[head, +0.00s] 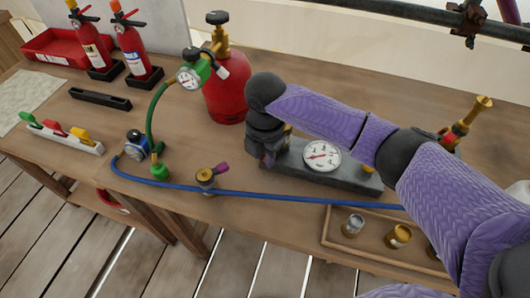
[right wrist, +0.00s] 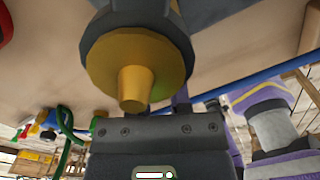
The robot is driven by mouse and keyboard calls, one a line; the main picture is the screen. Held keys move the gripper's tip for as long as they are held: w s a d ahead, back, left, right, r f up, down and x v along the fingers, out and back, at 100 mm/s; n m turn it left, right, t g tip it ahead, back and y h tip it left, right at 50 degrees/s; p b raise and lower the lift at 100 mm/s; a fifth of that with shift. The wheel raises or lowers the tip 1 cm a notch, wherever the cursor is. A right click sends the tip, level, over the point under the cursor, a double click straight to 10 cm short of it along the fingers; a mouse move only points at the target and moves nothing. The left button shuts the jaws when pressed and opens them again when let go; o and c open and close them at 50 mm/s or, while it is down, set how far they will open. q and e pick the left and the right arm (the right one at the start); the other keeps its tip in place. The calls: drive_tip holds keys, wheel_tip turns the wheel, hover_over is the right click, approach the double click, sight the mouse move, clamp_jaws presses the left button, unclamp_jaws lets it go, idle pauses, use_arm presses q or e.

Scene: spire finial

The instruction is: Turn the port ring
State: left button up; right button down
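A grey block with a round white gauge (head: 321,156) lies on the wooden bench. My right gripper (head: 268,152) is at the block's left end and hides most of that end in the head view. In the right wrist view a round dark collar (right wrist: 180,25) surrounds a yellow face with a tapered yellow stub (right wrist: 135,85). It is close in front of the gripper's dark palm. I cannot tell whether this collar is the port ring. The right fingertips are hidden, so their opening and contact do not show. My left gripper is not in view.
A red cylinder (head: 227,97) with a gauge stands behind and left. A blue hose (head: 280,197) crosses the bench in front of the block. A brass valve (head: 206,179) stands near the hose. A shallow tray (head: 375,257) with small cups is at the front right.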

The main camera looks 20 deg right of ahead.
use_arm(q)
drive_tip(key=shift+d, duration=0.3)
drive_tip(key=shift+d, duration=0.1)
